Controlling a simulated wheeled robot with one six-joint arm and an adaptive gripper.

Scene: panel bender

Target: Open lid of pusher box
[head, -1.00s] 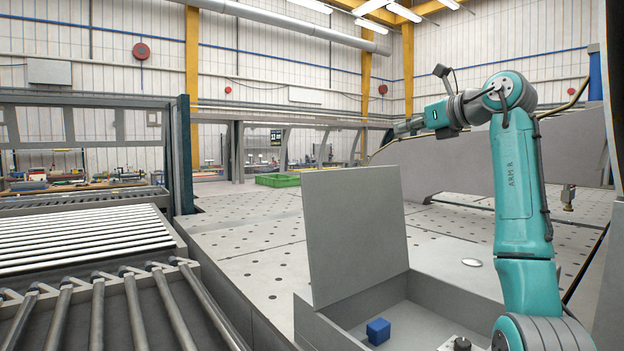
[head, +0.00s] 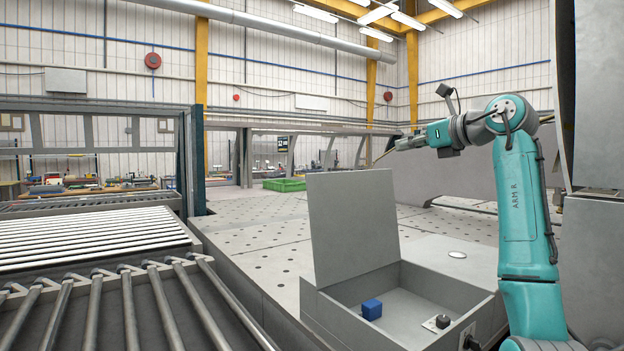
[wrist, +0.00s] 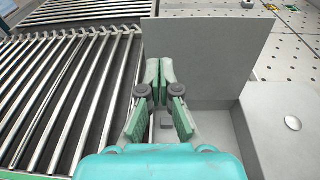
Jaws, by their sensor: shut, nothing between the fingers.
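The pusher box (head: 400,333) is an open-topped grey box at the lower middle of the head view. Its flat grey lid (head: 352,225) stands up at the box's left rear side, leaning slightly back, and the inside is exposed. The lid (wrist: 212,55) also shows upright in the wrist view. My gripper (wrist: 159,70) has green fingers brought together, with nothing held. In the wrist view it overlaps the lid's left part; I cannot tell whether they touch. In the head view the gripper is small and hard to make out at the arm's far end.
A blue cube (head: 372,309) and a black knob on a pale plate (head: 437,323) are inside the box. A roller conveyor (head: 110,300) lies at the left. A perforated table (head: 250,240) stretches behind the box, with a green crate (head: 284,185) farther back.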

